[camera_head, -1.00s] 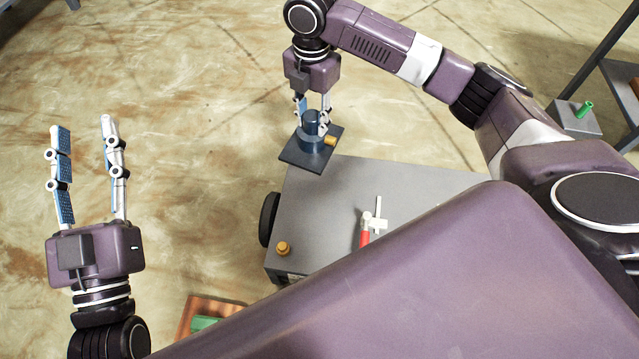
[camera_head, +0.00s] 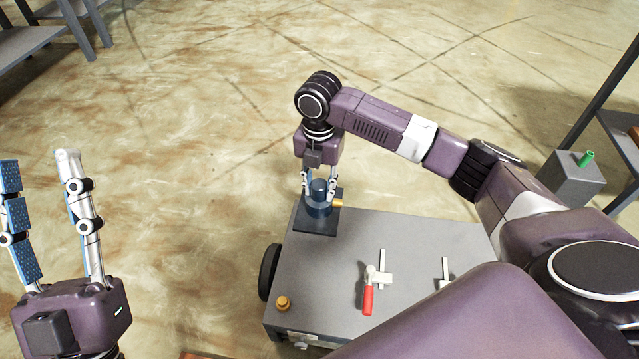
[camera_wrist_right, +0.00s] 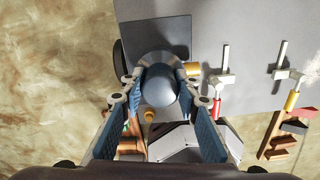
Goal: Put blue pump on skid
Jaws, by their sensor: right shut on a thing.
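The blue pump (camera_head: 318,207) is a dark blue rounded body on a flat square base, with a brass port on its right side. My right gripper (camera_head: 319,188) is shut on its upper body, from above. The wrist view shows the pump's round top (camera_wrist_right: 160,88) between the fingers. The skid (camera_head: 335,265) seems to be the grey wheeled platform. The pump is upright over its back left corner; I cannot tell whether its base touches the surface. My left gripper (camera_head: 38,162) is open and empty at the far left, away from the skid.
A red-handled clamp (camera_head: 368,292) and a second clamp (camera_head: 445,274) stand on the platform. A brass knob (camera_head: 283,303) sits at its front left. A grey box (camera_head: 570,183) with a green piece (camera_head: 586,158) stands at right, beside shelving. The platform's middle left is clear.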

